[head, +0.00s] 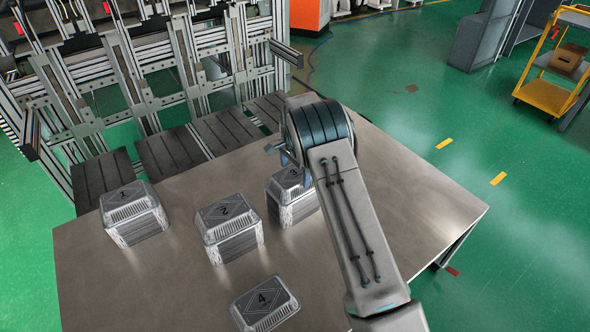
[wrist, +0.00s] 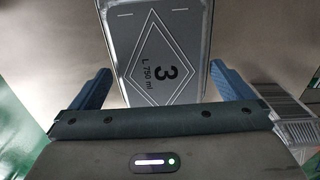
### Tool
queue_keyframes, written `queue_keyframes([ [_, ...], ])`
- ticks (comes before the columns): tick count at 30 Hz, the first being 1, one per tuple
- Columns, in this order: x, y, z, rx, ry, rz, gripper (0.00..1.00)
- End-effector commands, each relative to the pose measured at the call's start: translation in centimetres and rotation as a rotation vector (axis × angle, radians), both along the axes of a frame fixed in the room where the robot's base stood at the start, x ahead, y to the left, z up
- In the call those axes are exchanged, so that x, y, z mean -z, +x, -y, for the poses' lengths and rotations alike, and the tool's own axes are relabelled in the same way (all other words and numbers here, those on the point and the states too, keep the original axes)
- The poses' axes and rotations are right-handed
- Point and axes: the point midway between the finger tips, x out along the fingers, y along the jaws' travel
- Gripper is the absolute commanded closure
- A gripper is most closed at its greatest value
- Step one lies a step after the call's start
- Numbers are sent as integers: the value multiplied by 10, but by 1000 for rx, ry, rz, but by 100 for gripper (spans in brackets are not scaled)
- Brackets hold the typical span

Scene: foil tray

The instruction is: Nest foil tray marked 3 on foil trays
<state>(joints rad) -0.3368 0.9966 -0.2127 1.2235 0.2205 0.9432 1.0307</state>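My gripper (wrist: 163,88) is open, with one blue finger on each side of this tray and a gap visible at both sides. In the head view my arm covers most of the gripper.
A lower foil tray marked 4 (head: 265,312) lies near the front of the metal table (head: 170,290). Ribbed foil trays (wrist: 280,105) show close to the right finger in the wrist view. A metal frame (head: 150,60) stands behind the table. The table's right side is clear.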

Motion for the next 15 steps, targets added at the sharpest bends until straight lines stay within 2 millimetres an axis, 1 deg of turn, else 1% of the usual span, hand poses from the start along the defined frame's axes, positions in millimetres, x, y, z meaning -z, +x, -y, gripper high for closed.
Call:
queue_keyframes([
  [5,-2,0,0,0,1,1,0],
  [8,-11,1,0,0,0,2,0],
  [11,-27,1,0,0,2,4,0],
  [15,-59,1,-1,0,2,5,0],
])
